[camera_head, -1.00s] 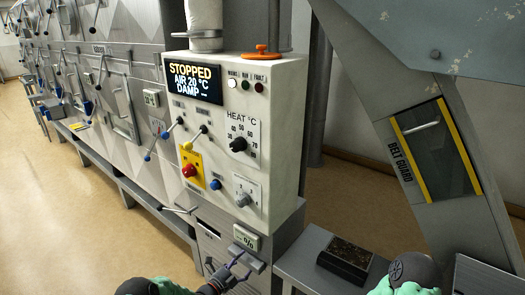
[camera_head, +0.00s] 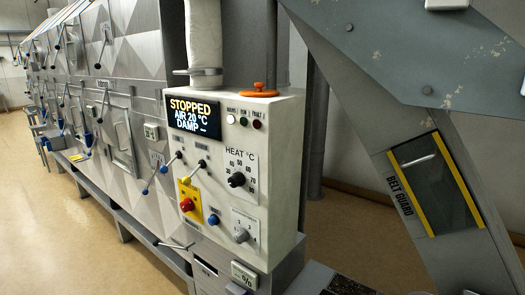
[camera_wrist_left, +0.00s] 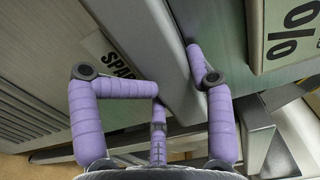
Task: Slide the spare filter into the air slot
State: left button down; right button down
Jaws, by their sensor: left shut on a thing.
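In the left wrist view, the purple fingers of my left gripper (camera_wrist_left: 173,72) are closed around a grey metal slab (camera_wrist_left: 150,40), which I take to be the spare filter. It lies between the fingertips, beside a panel with a partly hidden label (camera_wrist_left: 112,55) reading "SPA…". The slab's far end and how deep it sits are hidden. In the head view, a dark narrow slot (camera_head: 207,267) shows low on the cabinet under the control box; I cannot tell whether it is the air slot.
The white control box (camera_head: 262,155) has a display (camera_head: 195,118) reading "STOPPED, AIR 20 °C, DAMP". A "%" plate (camera_head: 244,275) sits below it; this plate is close to the fingers in the wrist view (camera_wrist_left: 290,35). A belt guard (camera_head: 428,180) stands at right. Floor at left is clear.

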pick_arm(q)
jog(key=shift+w+a+r+t, duration=0.3)
jog(key=shift+a+r, duration=0.4)
jog(key=shift+s+a+p, duration=0.2)
jog(key=shift+s+p, duration=0.1)
jog(key=shift+p, duration=0.05)
jog(key=shift+p+v, duration=0.6)
jog(key=shift+v, duration=0.9)
jog(key=shift+p+v, duration=0.95)
jog(key=shift+v, duration=1.75)
jog(key=shift+s+a+f, duration=0.2)
jog(key=shift+s+f, duration=0.05)
jog(key=shift+s, duration=0.55)
jog(key=shift+s+a, duration=0.1)
jog(key=shift+s, duration=0.1)
